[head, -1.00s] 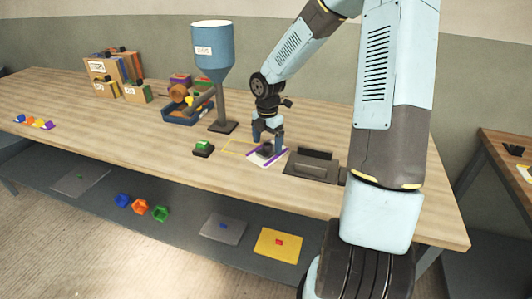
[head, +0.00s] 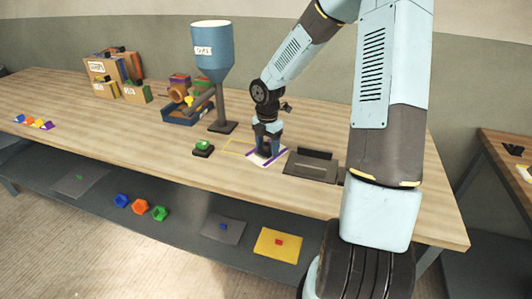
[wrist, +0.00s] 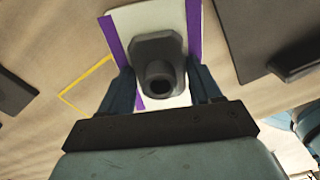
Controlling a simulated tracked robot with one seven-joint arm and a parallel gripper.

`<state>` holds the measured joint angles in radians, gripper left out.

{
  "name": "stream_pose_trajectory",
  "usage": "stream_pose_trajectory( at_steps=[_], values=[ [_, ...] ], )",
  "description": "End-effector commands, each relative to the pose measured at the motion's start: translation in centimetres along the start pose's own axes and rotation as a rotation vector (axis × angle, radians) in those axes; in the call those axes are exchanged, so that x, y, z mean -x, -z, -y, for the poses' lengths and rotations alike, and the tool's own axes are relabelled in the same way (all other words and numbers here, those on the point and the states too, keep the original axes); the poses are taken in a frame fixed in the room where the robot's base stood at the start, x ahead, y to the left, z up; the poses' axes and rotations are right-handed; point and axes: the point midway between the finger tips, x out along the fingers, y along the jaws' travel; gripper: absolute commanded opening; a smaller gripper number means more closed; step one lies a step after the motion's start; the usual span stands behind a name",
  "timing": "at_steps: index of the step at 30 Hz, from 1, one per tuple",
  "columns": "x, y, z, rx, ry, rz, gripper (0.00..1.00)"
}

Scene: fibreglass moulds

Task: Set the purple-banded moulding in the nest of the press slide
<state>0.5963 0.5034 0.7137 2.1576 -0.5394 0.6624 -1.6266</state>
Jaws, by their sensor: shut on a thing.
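The purple-banded moulding (head: 276,159) is a flat white piece with a purple strip along two opposite sides, lying on the bench. In the wrist view it (wrist: 150,18) carries a dark grey boss (wrist: 158,60) with a round opening. My gripper (head: 267,150) is down over it, its two fingers shut on the boss from both sides; it also shows in the wrist view (wrist: 161,80). A dark grey fixture (head: 312,168) with a raised bar, seemingly the press slide, stands just right of the moulding. I cannot make out its nest.
A yellow outline (wrist: 82,82) is marked on the bench left of the moulding. A black box with a green button (head: 203,147) and a blue hopper (head: 212,55) on a stand are further left. Cartons (head: 115,75) stand at the back left. The bench's front strip is clear.

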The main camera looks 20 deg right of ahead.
Motion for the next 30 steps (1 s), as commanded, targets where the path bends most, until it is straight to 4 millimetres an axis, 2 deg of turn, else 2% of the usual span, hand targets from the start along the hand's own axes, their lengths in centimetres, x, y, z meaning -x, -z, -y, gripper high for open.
stream_pose_trajectory(
  at_steps=[2,12,22,27,30],
  values=[
    [0.0,0.0,0.0,0.000,0.000,0.000,0.32],
    [0.0,0.0,-0.1,0.001,-0.001,0.000,0.00],
    [0.7,0.0,-0.1,0.000,-0.002,0.002,0.00],
    [3.2,-0.1,-0.1,-0.001,-0.004,0.004,0.00],
    [4.5,0.6,0.9,-0.001,-0.002,0.004,0.00]
  ],
)
